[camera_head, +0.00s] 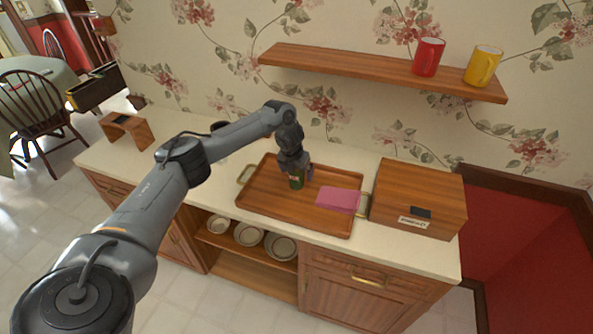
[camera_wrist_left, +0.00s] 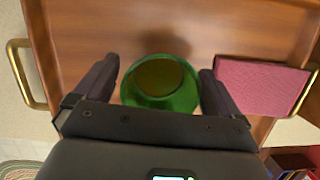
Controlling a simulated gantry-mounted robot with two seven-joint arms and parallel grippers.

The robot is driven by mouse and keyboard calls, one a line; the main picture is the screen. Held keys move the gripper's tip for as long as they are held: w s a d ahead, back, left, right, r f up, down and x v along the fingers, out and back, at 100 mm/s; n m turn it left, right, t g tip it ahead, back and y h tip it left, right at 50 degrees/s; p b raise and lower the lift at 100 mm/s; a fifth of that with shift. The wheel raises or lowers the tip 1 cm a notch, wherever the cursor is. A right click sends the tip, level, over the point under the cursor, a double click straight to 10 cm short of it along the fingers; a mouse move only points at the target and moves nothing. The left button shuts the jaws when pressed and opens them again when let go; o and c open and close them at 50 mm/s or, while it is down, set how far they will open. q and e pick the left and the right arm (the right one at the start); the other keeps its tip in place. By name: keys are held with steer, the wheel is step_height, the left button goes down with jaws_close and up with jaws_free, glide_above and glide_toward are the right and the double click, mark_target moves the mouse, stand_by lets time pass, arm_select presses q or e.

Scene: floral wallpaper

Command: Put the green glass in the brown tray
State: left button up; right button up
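The brown tray (camera_head: 262,203) lies on the counter with a brass handle at each end; its wooden floor fills most of the left wrist view (camera_wrist_left: 70,35). The green glass (camera_head: 296,181) is upright over the middle of the tray. In the head view my left gripper (camera_head: 295,168) points down at the glass. Whether the glass bottom touches the tray is hard to see. My right gripper is not in view.
A pink block (camera_head: 338,199) lies in the right part of the tray, close to the glass. A wooden box (camera_head: 420,194) stands just right of the tray. Red (camera_head: 428,57) and yellow (camera_head: 483,66) mugs stand on the wall shelf (camera_head: 370,69). The tray's left part is clear.

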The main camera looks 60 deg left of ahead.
mark_target(293, 180)
arm_select(q)
steer(key=shift+r, duration=0.15)
steer(key=p+v, duration=0.3)
steer(key=v, duration=0.9)
steer(key=shift+p, duration=0.4)
steer(key=shift+r, duration=0.1)
